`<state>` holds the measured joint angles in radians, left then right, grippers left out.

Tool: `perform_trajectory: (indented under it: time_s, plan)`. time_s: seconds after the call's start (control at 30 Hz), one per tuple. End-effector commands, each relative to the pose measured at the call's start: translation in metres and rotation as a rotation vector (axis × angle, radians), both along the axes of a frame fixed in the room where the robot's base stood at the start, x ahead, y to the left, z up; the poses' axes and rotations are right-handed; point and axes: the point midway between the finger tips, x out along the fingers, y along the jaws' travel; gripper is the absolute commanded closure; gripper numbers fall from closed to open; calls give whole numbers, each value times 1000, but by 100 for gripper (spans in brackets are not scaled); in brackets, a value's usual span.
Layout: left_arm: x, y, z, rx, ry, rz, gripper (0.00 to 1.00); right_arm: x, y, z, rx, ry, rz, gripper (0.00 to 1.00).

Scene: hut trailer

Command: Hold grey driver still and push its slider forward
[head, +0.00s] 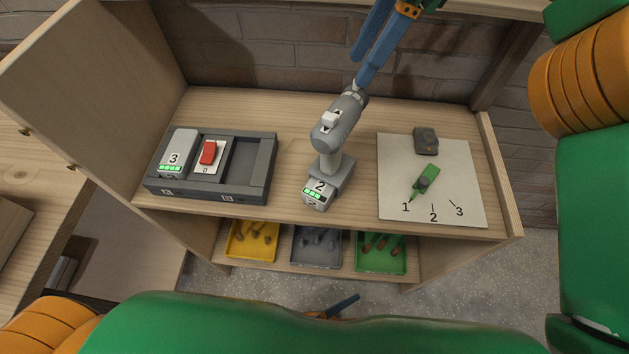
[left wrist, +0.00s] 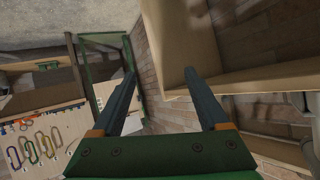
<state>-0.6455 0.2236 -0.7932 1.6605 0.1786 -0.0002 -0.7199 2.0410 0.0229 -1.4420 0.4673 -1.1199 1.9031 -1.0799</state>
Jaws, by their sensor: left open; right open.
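The grey driver (head: 346,118) stands upright on the bench top, with a battery marked 2 (head: 318,190) at its foot. Its white slider (head: 330,119) sits on top of the body, beside a small dark arrow mark. My right gripper (head: 357,73) comes in from the top with blue fingers apart. One fingertip is at the driver's far nose end; I cannot tell whether it touches. My left gripper (head: 342,306) is low in front of the shelf, away from the driver, mostly hidden by my green arm. In the left wrist view its fingers (left wrist: 158,78) are apart and empty.
A dark charger tray (head: 256,186) on the left holds battery 3 (head: 177,150) and a red switch (head: 208,152). A white sheet (head: 455,165) on the right bears a green tool (head: 425,181) and grey block (head: 426,140). Yellow, grey and green bins stand below.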

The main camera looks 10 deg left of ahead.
Motion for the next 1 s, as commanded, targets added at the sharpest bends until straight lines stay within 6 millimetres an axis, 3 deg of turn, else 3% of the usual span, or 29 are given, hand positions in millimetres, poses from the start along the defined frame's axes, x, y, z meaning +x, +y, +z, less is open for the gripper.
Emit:
perform_trajectory:
  time_s: [0.03,0.07,0.1,0.2,0.3,0.4,0.5,0.6,0.8,1.0]
  plan:
    - [-5,-17,35,-68,-60,-26,22,0,0,0,0,0,0,50]
    - [18,-12,42,-71,-103,4,22,0,0,0,0,0,0,50]
    - [53,0,49,-67,-152,58,22,0,0,0,0,0,0,50]
    - [123,27,80,-78,-261,175,22,0,0,0,0,0,0,50]
    - [173,54,113,-95,-353,273,22,0,0,0,0,0,0,50]
    - [204,80,131,-197,-356,394,22,0,0,0,0,0,0,50]
    - [214,100,136,-391,-291,517,22,0,0,0,0,0,0,50]
    - [225,105,139,-460,-276,561,22,0,0,0,0,0,0,50]
    - [260,90,139,-464,-276,561,22,0,0,0,0,0,0,50]
    - [280,80,138,-461,-272,561,22,0,0,0,0,0,0,50]
